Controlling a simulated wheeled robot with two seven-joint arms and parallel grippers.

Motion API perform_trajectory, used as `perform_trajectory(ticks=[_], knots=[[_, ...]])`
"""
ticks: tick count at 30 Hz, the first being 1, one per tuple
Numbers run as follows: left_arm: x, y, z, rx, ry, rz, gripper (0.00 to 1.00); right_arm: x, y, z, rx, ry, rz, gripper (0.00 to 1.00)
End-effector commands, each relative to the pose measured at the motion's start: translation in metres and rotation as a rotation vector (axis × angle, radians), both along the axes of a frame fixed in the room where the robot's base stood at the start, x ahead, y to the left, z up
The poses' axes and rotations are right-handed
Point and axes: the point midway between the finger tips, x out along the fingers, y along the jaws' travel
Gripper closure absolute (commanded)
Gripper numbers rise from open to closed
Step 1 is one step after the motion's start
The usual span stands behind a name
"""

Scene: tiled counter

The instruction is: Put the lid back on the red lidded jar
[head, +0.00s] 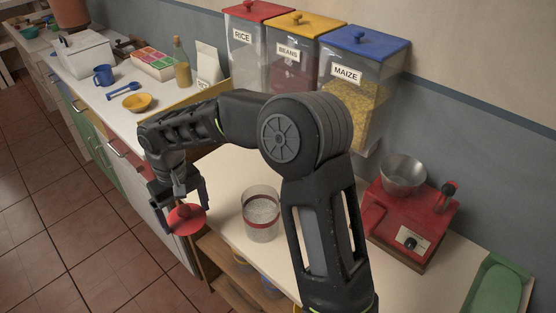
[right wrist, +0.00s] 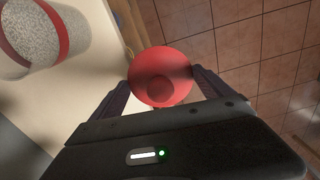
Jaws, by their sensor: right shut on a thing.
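The jar (head: 261,222) is a clear cylinder with a red band and pale grains inside. It stands open and upright on the counter, right of my right gripper in the head view. It also shows at the upper left of the right wrist view (right wrist: 32,47). My right gripper (head: 184,207) is shut on the round red lid (head: 187,220), which has a knob. The lid is between the fingers in the right wrist view (right wrist: 160,78). It is held near the counter's front edge, apart from the jar. My left gripper is not in view.
A blue mug (head: 104,75), yellow bowl (head: 137,103) and bottle (head: 182,67) are further left.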

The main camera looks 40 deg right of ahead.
Motion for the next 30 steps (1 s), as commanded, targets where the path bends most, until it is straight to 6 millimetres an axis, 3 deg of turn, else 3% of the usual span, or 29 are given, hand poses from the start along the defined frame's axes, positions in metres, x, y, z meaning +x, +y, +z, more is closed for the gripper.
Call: perform_trajectory(ticks=[6, 11, 16, 23, 30], knots=[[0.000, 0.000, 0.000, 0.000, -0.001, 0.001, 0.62, 0.000, 0.000, 0.000, 0.000, 0.000, 0.000, 0.54], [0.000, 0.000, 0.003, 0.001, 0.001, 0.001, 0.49, -0.001, -0.003, 0.003, 0.001, 0.000, 0.023, 0.54], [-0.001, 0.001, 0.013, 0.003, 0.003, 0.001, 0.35, -0.007, -0.019, 0.017, 0.007, -0.001, 0.146, 0.54], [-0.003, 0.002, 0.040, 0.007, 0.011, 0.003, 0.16, -0.028, -0.061, 0.052, 0.017, -0.006, 0.516, 0.54], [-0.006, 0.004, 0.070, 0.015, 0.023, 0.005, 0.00, -0.060, -0.110, 0.092, 0.015, -0.011, 1.014, 0.54]])
